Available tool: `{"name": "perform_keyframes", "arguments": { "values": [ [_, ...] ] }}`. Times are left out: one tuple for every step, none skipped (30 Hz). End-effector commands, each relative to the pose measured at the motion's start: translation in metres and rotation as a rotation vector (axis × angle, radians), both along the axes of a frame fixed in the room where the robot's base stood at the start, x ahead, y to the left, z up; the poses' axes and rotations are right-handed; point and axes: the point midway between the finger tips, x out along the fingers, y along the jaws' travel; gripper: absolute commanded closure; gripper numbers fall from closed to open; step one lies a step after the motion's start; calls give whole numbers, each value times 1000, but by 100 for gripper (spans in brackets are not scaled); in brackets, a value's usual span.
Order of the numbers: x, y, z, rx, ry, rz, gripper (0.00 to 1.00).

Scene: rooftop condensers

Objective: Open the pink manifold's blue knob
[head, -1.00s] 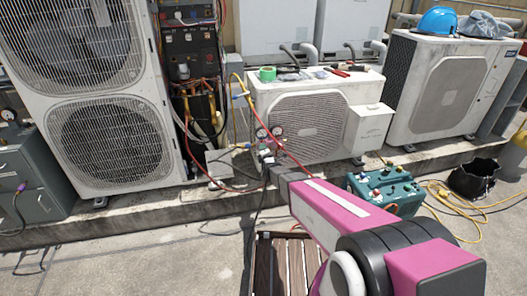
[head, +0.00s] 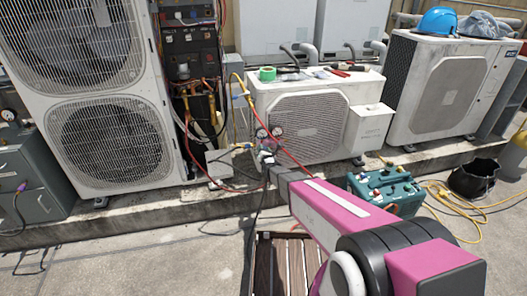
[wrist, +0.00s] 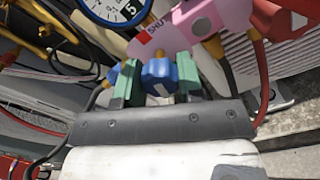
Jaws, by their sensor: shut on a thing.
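The pink manifold (wrist: 198,18) is at the top of the wrist view, with a red label reading "SHU", partly cut off, on its face. Its blue knob (wrist: 160,70) sits between the green fingertips of my gripper (wrist: 157,80), one on each side. My gripper is shut on the knob. A white mark shows on the knob's near face. A blue-rimmed gauge (wrist: 115,10) is at the upper left. In the head view the manifold is small, below two round gauges (head: 269,133), and my gripper (head: 267,158) largely hides the knob there.
Yellow, black and red hoses (head: 292,158) hang around the manifold. A condenser unit (head: 305,130) stands right behind it. A teal machine (head: 385,190) is on the ground to the right, and a slatted wooden pallet (head: 283,270) lies below my arm.

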Motion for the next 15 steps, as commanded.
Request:
{"name": "perform_keyframes", "arguments": {
  "values": [
    [-1, 0, -1, -15, 0, 1, 89],
    [-1, 0, -1, -22, -2, 1, 89],
    [-1, 0, -1, -31, -5, 1, 89],
    [-1, 0, -1, -36, -6, 1, 89],
    [-1, 0, -1, -41, -8, 1, 89],
    [-1, 0, -1, -45, -9, 1, 89],
    [-1, 0, -1, -48, -10, 1, 89],
    [-1, 0, -1, -51, -11, 1, 89],
    [-1, 0, -1, -53, -11, 1, 89],
    [-1, 0, -1, -54, -11, 1, 89],
    [-1, 0, -1, -55, -12, 1, 89],
    [-1, 0, -1, -55, -12, 1, 89],
    [-1, 0, -1, -55, -12, 1, 89],
    [-1, 0, -1, -55, -12, 1, 89],
    [-1, 0, -1, -55, -12, 1, 89]
  ]
}}
